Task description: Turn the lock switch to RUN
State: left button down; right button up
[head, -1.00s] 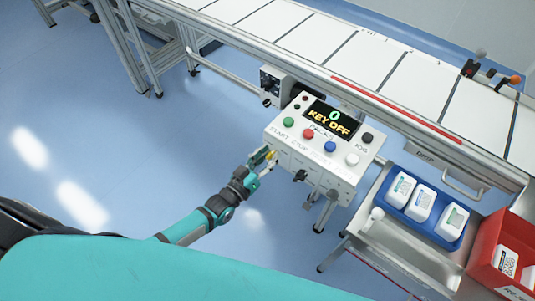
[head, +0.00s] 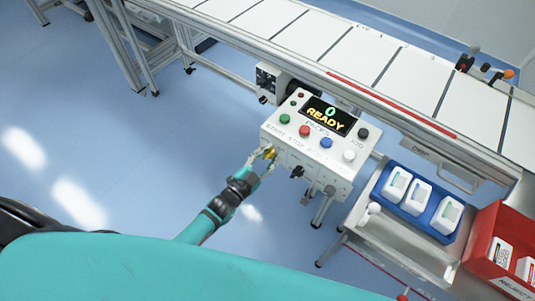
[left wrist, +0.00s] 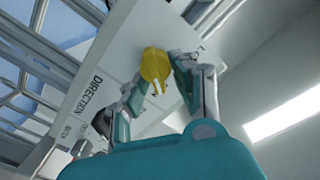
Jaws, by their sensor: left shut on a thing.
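The white control box (head: 322,165) stands beside the conveyor. Its display (head: 327,115) reads 0 and READY in yellow. The yellow lock switch (head: 270,153) sits on the front face of the box, at its left end. My left gripper (head: 262,158) is shut on it. In the left wrist view the yellow switch (left wrist: 155,66) is between the fingers of my left gripper (left wrist: 160,85), with a lighter stripe along it. A DIRECTION label and a black knob (left wrist: 103,122) show beside it. The switch's own position labels cannot be read. My right gripper is not in view.
Green (head: 285,119), red (head: 305,131), blue (head: 326,142), white (head: 348,155) and black (head: 363,133) buttons are on the box top. A blue tray (head: 447,227) with white packs and a red bin (head: 484,240) stand at right. Open floor lies left.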

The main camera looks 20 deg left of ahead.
pick_arm(q)
jog(key=shift+s+d+f+m, duration=0.1)
jog(key=shift+m, duration=0.45)
jog(key=shift+d+f+m, duration=0.1)
jog(key=shift+m, duration=0.45)
jog(key=c, duration=1.1)
grip_release()
jog(key=shift+o, duration=0.2)
jog(key=v, duration=1.2)
